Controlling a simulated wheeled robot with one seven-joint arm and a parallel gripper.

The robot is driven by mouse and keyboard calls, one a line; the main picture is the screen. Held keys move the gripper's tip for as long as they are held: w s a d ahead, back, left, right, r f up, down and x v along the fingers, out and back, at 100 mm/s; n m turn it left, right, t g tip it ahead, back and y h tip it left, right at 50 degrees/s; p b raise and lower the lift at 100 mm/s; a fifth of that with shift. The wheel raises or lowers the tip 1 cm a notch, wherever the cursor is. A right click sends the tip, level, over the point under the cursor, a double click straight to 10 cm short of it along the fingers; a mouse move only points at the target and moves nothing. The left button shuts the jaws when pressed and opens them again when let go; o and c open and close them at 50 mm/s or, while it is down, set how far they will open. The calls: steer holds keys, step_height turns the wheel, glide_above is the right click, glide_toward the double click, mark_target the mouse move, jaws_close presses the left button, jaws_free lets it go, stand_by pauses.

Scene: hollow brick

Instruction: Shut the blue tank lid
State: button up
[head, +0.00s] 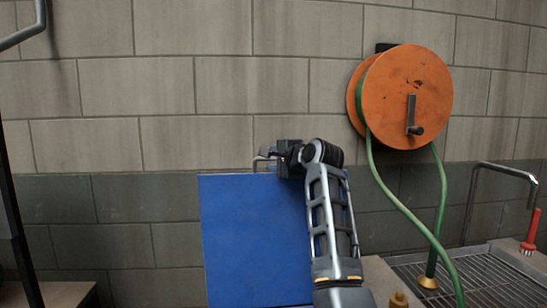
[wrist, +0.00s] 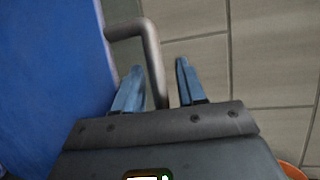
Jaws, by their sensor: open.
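The blue tank lid (head: 248,240) stands raised, close to upright, in front of the block wall in the head view. Its blue face also fills the left of the wrist view (wrist: 45,85). A grey bent metal handle (wrist: 147,45) sticks out from the lid's edge; it shows at the lid's top edge in the head view (head: 260,162). My gripper (wrist: 160,82) is open, with one finger on each side of the handle's bar in the wrist picture. I cannot tell whether either finger touches the bar. The tank below is out of view.
An orange hose reel (head: 410,95) with a green hose (head: 395,200) hangs on the wall to the right. A dark post (head: 12,220) stands at the left edge.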

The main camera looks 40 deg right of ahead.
steer(key=shift+w, duration=0.15)
steer(key=shift+c, duration=0.3)
jaws_close()
stand_by(0.3)
